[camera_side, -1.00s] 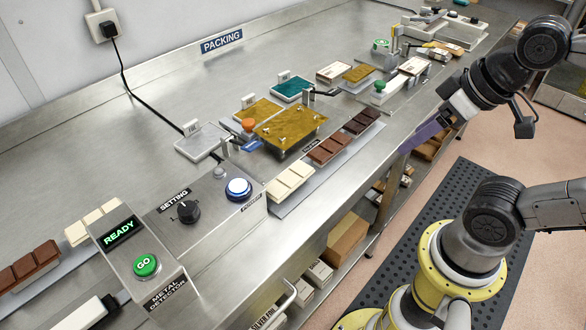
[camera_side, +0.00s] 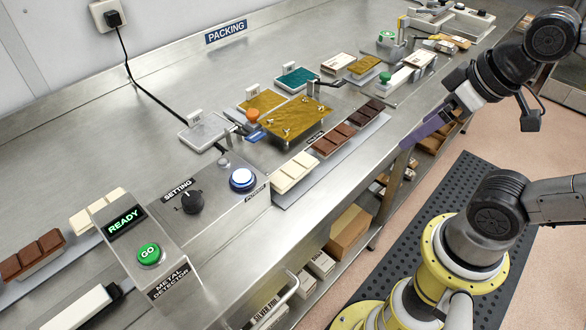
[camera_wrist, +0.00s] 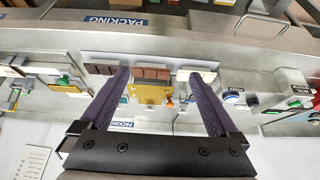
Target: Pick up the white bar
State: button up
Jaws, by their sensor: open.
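A white bar (camera_side: 294,172) in segments lies at the near-left end of a narrow grey tray (camera_side: 318,172) at the front edge of the bench. A milk-brown bar (camera_side: 334,140) and a dark-brown bar (camera_side: 366,112) lie behind it in the same row. A second white bar (camera_side: 97,210) lies at the left, partly hidden by the metal detector box. My gripper (camera_side: 426,126) is raised near the front edge of the bench, apart from the bars and to their right. In the wrist view its purple fingers (camera_wrist: 153,73) are spread with nothing held between them.
A gold plate (camera_side: 295,119) on a stand with an orange knob (camera_side: 252,116) stands just behind the bar row. A control box with a blue-white button (camera_side: 243,180) stands left of the white bar. Another brown bar (camera_side: 33,256) lies at the far left.

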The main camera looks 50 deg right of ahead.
jog(key=w+r+m+g, duration=0.1)
jog(key=w+r+m, duration=0.3)
jog(key=m, duration=0.6)
jog(key=m+g, duration=0.5)
jog(key=m, duration=0.3)
send_over(298, 164)
notch_tip(298, 164, down, 3)
jog(key=f, duration=0.7)
jog(key=shift+s+f, duration=0.2)
jog(key=shift+s, duration=0.1)
jog(key=shift+w+f, duration=0.2)
jog(key=shift+f, duration=2.95)
jog(key=c, duration=1.5)
jog(key=shift+o, duration=0.2)
